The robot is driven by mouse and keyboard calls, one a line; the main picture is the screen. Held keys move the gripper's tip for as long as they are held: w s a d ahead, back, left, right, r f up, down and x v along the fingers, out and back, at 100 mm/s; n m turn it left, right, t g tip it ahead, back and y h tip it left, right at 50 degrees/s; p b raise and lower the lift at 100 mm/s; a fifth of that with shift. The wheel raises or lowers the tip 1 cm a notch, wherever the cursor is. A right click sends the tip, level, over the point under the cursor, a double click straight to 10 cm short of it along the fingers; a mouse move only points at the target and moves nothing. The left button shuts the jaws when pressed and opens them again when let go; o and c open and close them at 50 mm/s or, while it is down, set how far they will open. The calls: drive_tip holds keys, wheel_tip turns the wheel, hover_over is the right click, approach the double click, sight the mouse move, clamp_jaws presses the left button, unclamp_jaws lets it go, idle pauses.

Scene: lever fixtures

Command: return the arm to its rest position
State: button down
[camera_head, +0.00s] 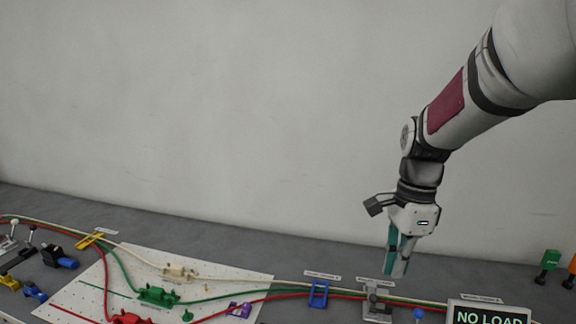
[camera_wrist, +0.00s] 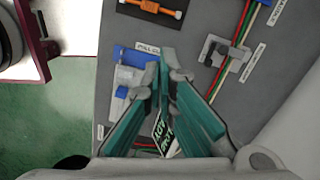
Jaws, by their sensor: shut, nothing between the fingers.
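My gripper (camera_head: 396,272) hangs at the end of my arm, pointing down above the right part of the grey bench (camera_head: 340,253) in the head view. In the wrist view its teal fingers (camera_wrist: 165,58) come together at their tips, with nothing between them. A grey clamp fixture (camera_head: 377,300) on the bench lies below and a little left of the fingertips in the head view. I cannot tell the exact height of the fingertips above the bench.
A display reading NO LOAD (camera_head: 488,314) stands at the lower right. A blue clip (camera_head: 318,293) holds the red, green and white cables. A white board (camera_head: 75,296) carries red, green and cream connectors. A plain wall (camera_head: 220,120) rises behind; the space before it is clear.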

drive_tip(key=s+r+n+t, duration=0.2)
drive_tip(key=s+r+n, duration=0.1)
drive_tip(key=s+n, duration=0.6)
drive_tip(key=s+a+r+n+t, duration=0.1)
drive_tip(key=s+r+n+t, duration=0.2)
drive_tip(key=s+n, duration=0.5)
drive_tip(key=s, duration=0.3)
drive_tip(key=shift+s+r+n+h, duration=0.2)
drive_tip(key=shift+s+n+h, duration=0.2)
